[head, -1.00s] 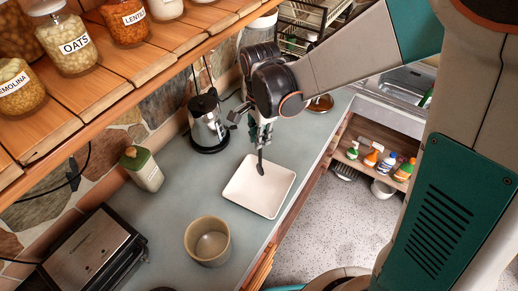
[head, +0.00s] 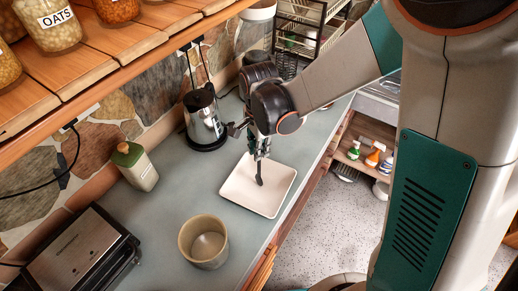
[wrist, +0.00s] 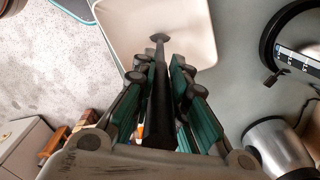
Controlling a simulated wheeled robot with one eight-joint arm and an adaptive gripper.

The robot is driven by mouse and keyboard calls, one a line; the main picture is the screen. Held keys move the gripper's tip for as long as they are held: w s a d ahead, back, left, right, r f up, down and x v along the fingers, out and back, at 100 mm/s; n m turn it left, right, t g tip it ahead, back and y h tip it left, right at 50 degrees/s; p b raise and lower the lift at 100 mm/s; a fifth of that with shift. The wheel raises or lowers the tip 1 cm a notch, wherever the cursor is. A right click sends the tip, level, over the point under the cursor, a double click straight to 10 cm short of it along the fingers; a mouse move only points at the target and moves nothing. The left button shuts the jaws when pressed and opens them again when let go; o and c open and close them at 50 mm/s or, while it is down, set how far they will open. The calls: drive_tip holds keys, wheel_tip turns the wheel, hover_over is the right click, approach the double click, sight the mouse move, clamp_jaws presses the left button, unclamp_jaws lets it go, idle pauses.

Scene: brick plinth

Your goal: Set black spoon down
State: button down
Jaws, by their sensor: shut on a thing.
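The black spoon (head: 259,175) hangs steeply from my gripper (head: 260,152) over the white square tray (head: 237,195) on the counter. My gripper is shut on the spoon. In the wrist view the dark spoon (wrist: 160,85) runs between the green-padded fingers of my gripper (wrist: 160,75), with its far end over the tray (wrist: 190,20). I cannot tell whether the spoon's lower end touches the tray.
A beige pot (head: 203,243) stands in front of the tray. A steel kettle-like jug (head: 204,118), a green-lidded bottle (head: 135,165) and a toaster (head: 82,252) stand along the wall side. A wooden shelf with jars overhangs the counter. The counter edge is right of the tray.

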drive_tip(key=shift+f, duration=0.15)
drive_tip(key=c, duration=1.6)
unclamp_jaws()
wheel_tip(320, 180, up, 12)
drive_tip(key=p, duration=0.7)
drive_tip(key=shift+p, duration=0.35)
